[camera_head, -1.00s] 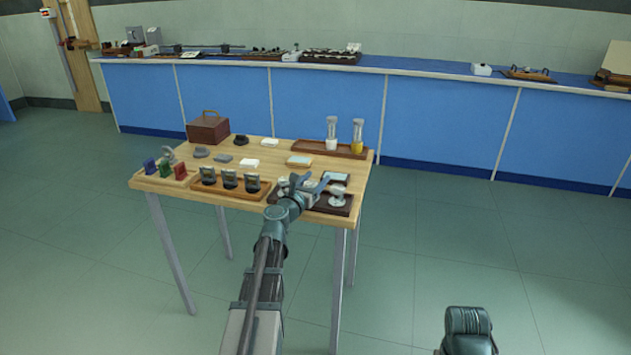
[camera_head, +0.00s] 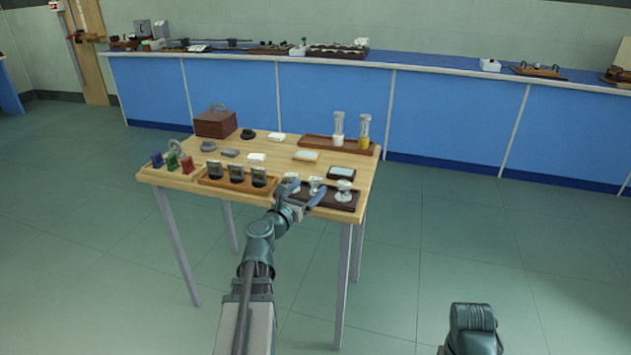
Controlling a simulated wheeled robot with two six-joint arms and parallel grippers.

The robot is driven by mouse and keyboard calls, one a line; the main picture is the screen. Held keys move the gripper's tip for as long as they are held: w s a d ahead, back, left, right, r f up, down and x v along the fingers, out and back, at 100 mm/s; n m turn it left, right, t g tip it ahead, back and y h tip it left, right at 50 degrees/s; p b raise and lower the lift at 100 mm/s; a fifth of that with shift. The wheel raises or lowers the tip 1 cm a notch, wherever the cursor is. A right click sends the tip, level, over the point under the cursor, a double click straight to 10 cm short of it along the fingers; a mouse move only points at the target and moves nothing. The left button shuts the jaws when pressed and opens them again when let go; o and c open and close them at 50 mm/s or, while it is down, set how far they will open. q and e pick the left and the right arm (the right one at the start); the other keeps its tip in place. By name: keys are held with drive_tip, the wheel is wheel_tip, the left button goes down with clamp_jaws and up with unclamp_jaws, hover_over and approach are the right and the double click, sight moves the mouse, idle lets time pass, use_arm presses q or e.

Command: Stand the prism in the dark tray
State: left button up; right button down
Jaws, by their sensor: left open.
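The dark tray (camera_head: 333,206) lies at the front right corner of the wooden table. Several pale, glassy pieces stand in it, including a rounded one (camera_head: 344,190) at its right end. I cannot tell at this size which piece is the prism. My left gripper (camera_head: 305,188) is open, with its fingers spread over the left part of the dark tray. It hides some of the tray and the pieces there. I cannot tell whether it touches any of them. My right gripper is out of view; only part of my right arm shows at the bottom right.
On the wooden table (camera_head: 290,148) an orange-brown tray (camera_head: 215,183) with several dark holders sits left of the dark tray. A brown box (camera_head: 215,123) and a brown tray with two bottles (camera_head: 338,128) stand behind. A blue bench (camera_head: 330,98) runs along the wall.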

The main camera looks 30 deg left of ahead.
use_arm(q)
drive_tip(key=shift+s+d, duration=0.1)
drive_tip(key=shift+s, duration=1.3)
drive_tip(key=s+d+m+g+h+p, duration=0.1)
drive_tip(key=d+m+g+h+p, duration=0.5)
drive_tip(key=d+m, duration=0.8)
drive_tip(key=s+d+m+g+h+p, duration=0.3)
drive_tip(key=d+m+p, duration=0.55)
drive_tip(key=d, duration=0.85)
drive_tip(key=s+d+r+m+g+y+p, duration=0.2)
drive_tip(key=s+m+g+y+p, duration=0.2)
drive_tip(key=s+m, duration=0.3)
drive_tip(key=s+d+r+m+g+y+p, duration=0.1)
drive_tip(key=s+d+m+g+y+p, duration=0.2)
drive_tip(key=m, duration=0.8)
drive_tip(key=s+g+y+p, duration=0.2)
drive_tip(key=s+p, duration=0.2)
drive_tip(key=shift+s+d+r, duration=0.2)
drive_tip(key=shift+d+r, duration=0.1)
drive_tip(key=shift+r, duration=0.05)
